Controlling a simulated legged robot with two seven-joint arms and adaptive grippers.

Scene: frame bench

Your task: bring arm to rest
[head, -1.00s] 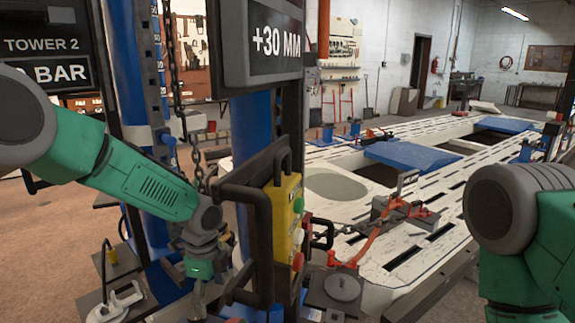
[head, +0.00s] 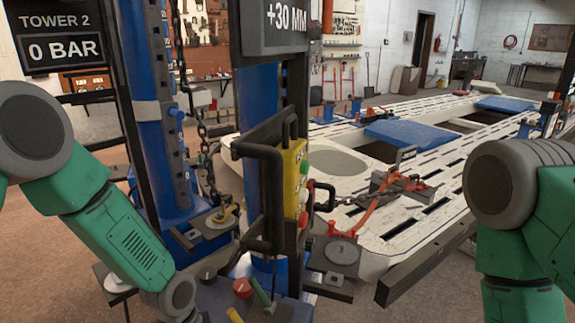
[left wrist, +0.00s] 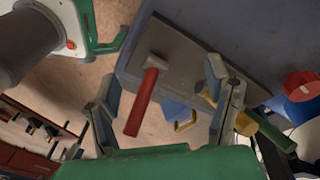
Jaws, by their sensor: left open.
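My left arm (head: 125,235) reaches down from the left edge of the head view, its wrist at the bottom edge beside the blue tower base; its gripper is below the picture there. In the left wrist view my left gripper (left wrist: 160,85) has its fingers wide apart. A red-handled tool (left wrist: 142,98) shows between the fingers, lying against a grey tray or plate (left wrist: 175,55); I see no finger touching it. My right arm (head: 525,225) is bent at the right edge of the head view; its gripper is out of view.
A yellow control box (head: 293,180) with green and red buttons hangs on the black-framed post close to my left arm. The blue tower (head: 150,150) and chain (head: 200,130) stand behind. A white slotted bench (head: 400,230) fills the right middle. Brown floor is open at left.

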